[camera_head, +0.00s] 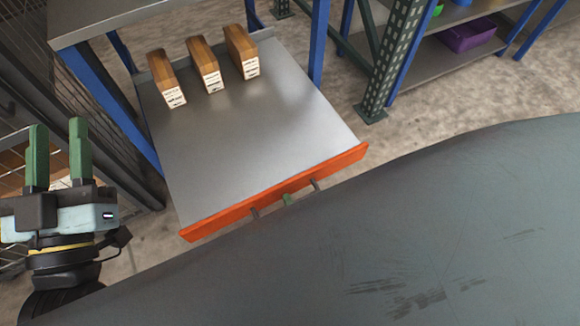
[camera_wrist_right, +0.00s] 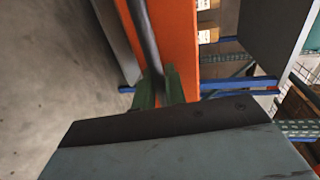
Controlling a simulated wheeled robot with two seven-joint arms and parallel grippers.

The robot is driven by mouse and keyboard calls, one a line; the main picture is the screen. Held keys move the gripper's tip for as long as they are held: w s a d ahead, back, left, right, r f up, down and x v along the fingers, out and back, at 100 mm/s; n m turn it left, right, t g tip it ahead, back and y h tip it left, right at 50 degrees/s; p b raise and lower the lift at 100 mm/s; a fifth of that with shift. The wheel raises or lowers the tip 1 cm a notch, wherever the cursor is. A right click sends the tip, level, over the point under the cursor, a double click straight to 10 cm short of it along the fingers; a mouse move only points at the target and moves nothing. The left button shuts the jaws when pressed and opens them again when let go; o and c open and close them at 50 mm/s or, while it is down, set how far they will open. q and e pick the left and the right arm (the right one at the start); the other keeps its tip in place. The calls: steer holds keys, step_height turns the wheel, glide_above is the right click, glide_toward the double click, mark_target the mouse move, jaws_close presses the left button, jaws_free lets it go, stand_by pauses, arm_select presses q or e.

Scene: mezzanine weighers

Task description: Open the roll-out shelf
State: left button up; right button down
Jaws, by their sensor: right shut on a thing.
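The roll-out shelf (camera_head: 240,135) is a grey metal tray with an orange front edge (camera_head: 335,168). It stands well out of the blue-post rack in the head view, with three brown boxes (camera_head: 207,66) on it towards the back. My right gripper (camera_wrist_right: 158,88) is shut on the dark bar handle (camera_wrist_right: 146,40) beside the orange front in the right wrist view. In the head view only a bit of its green finger shows at the handle; my dark arm hides the rest. My left gripper (camera_head: 59,155) is open and empty, fingers up, left of the shelf.
A fixed grey shelf top (camera_head: 115,18) overhangs the roll-out shelf at the upper left. A wire mesh fence (camera_head: 60,75) stands at the left. A green perforated post (camera_head: 402,60) and a rack with a purple bin (camera_head: 468,36) stand at the right. Bare floor lies between.

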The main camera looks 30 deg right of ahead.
arm_select(q)
steer(key=shift+s, duration=0.25)
arm_select(e)
steer(key=shift+s, duration=0.3)
steer(key=c, duration=1.6)
jaws_free()
steer(key=shift+o, duration=0.2)
